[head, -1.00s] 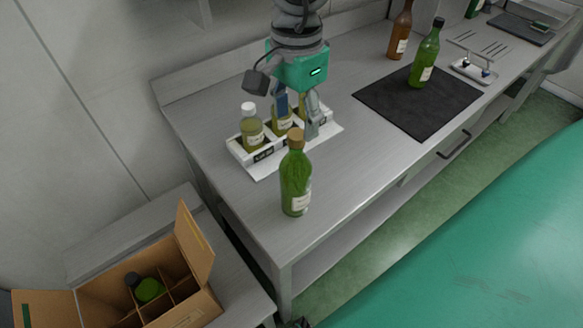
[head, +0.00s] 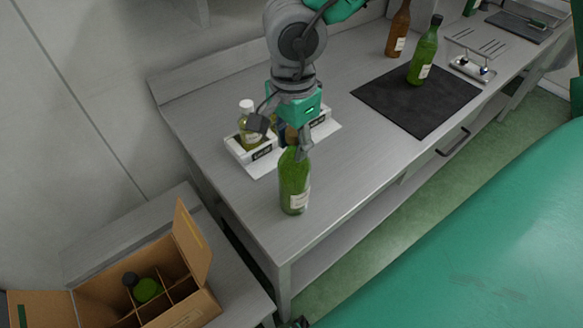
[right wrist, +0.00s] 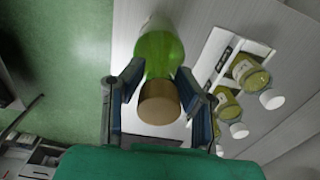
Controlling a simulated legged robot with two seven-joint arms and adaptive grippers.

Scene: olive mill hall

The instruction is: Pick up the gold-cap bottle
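The gold-cap bottle (head: 294,188) is green glass with a pale label and stands upright near the front left of the steel bench. My right gripper (head: 292,150) is at its neck, coming from above and behind, and partly hides the cap. In the right wrist view the gold cap (right wrist: 159,104) and green shoulder lie between the two fingers of my right gripper (right wrist: 158,85). The fingers are spread, one on each side of the cap, and do not look closed on it. I do not make out my left gripper.
Close behind the bottle is a white sample rack (head: 239,152) with small white-capped bottles. A dark mat (head: 405,108) bears another green bottle (head: 423,55); a brown bottle (head: 398,30) stands behind. An open divided carton (head: 195,247) is lower left. Bare bench lies right of the bottle.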

